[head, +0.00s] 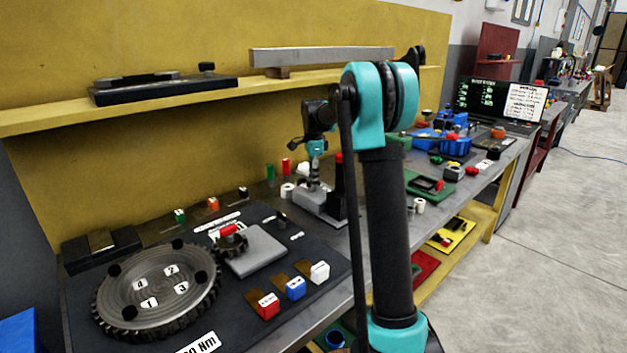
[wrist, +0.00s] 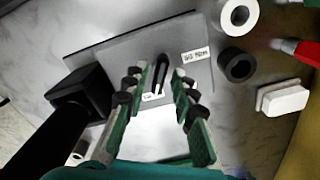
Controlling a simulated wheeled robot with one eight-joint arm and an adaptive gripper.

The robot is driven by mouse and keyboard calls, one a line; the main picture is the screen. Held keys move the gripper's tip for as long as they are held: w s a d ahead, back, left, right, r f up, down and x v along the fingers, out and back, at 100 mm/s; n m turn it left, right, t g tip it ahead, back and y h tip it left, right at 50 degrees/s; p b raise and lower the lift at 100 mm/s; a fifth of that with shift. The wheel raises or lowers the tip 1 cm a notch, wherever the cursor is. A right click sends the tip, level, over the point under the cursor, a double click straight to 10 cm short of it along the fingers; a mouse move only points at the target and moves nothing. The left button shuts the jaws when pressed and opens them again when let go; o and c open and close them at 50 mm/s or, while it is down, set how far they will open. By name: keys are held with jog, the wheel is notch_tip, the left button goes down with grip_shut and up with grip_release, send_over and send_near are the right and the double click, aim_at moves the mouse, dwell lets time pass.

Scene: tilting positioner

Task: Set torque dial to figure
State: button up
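In the wrist view a grey plate (wrist: 120,50) carries a dark, narrow, upright part (wrist: 162,75), which looks like the dial's grip or pointer. A white label (wrist: 195,55) on the plate seems to end in "Nm"; its figure is too blurred to read. A smaller white label (wrist: 152,97) lies just below the dark part. My gripper (wrist: 158,82) is open, its green-padded fingers on either side of the dark part; I cannot tell whether they touch it. In the head view my gripper (head: 315,180) points down over the grey base (head: 318,206).
A black post (head: 338,190) with a red top stands close beside my gripper. White (wrist: 239,14) and black (wrist: 237,64) rings and a white block (wrist: 283,98) lie near the plate. A toothed disc (head: 157,288) and coloured blocks occupy the bench's front left.

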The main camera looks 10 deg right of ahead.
jog(key=shift+r, duration=0.1)
notch_tip(320, 180, up, 12)
dwell(0.7)
